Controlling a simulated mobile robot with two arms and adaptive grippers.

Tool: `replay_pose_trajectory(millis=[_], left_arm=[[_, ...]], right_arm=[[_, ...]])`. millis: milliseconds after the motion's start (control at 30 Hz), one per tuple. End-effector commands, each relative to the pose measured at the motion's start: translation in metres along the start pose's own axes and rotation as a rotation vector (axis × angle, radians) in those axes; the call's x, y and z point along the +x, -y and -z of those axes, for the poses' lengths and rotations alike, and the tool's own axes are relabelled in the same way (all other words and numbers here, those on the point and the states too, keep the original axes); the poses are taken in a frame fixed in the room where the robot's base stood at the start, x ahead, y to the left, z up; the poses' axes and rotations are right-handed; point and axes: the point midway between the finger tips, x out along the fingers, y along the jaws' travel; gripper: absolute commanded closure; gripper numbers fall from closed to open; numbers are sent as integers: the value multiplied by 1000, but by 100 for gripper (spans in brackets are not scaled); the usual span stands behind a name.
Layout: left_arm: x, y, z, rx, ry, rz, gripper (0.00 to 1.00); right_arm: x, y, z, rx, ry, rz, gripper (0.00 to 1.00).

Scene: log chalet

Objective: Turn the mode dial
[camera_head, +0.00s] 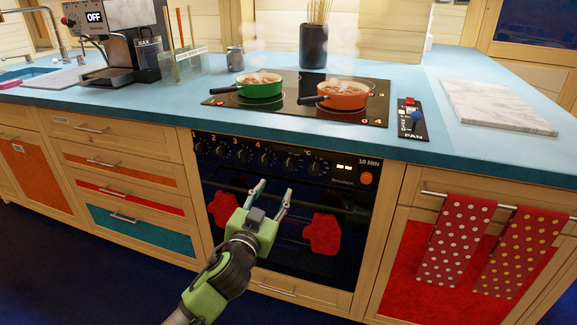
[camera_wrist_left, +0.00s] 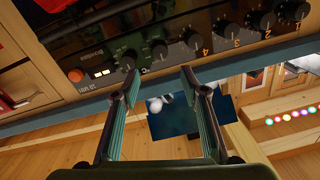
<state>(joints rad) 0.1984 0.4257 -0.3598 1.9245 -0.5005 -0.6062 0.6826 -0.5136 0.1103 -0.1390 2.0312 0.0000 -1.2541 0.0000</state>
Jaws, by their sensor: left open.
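The oven's black control panel (camera_head: 275,157) carries a row of black dials. Several are numbered, and two more sit to their right near a °C mark: one dial (camera_head: 289,161) and the rightmost dial (camera_head: 315,168). I cannot read which is labelled as the mode dial. In the left wrist view these two are the dial between the fingertips (camera_wrist_left: 159,50) and the dial by the left fingertip (camera_wrist_left: 128,60). My left gripper (camera_head: 272,191) is open and empty, in front of the oven just below the panel, apparently apart from the dials. My right gripper is not in view.
Red oven mitts (camera_head: 322,234) hang on the oven front. An orange button (camera_head: 366,178) sits right of the dials. On the hob above are a green pot (camera_head: 259,85) and an orange pot (camera_head: 343,94), both steaming. Dotted towels (camera_head: 455,240) hang at right.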

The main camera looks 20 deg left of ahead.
Motion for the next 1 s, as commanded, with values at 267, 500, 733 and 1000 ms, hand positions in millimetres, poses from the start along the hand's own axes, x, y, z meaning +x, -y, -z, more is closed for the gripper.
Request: replay_pose_trajectory(millis=[267, 500, 733, 1000], left_arm=[[53, 0, 1, 0, -3, 1, 59], [95, 0, 1, 0, -3, 1, 59], [117, 0, 1, -1, -2, -1, 59], [122, 0, 1, -1, -2, -1, 59]], right_arm=[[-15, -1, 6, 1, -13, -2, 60], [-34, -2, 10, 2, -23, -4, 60], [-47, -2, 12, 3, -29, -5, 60], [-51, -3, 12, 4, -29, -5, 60]])
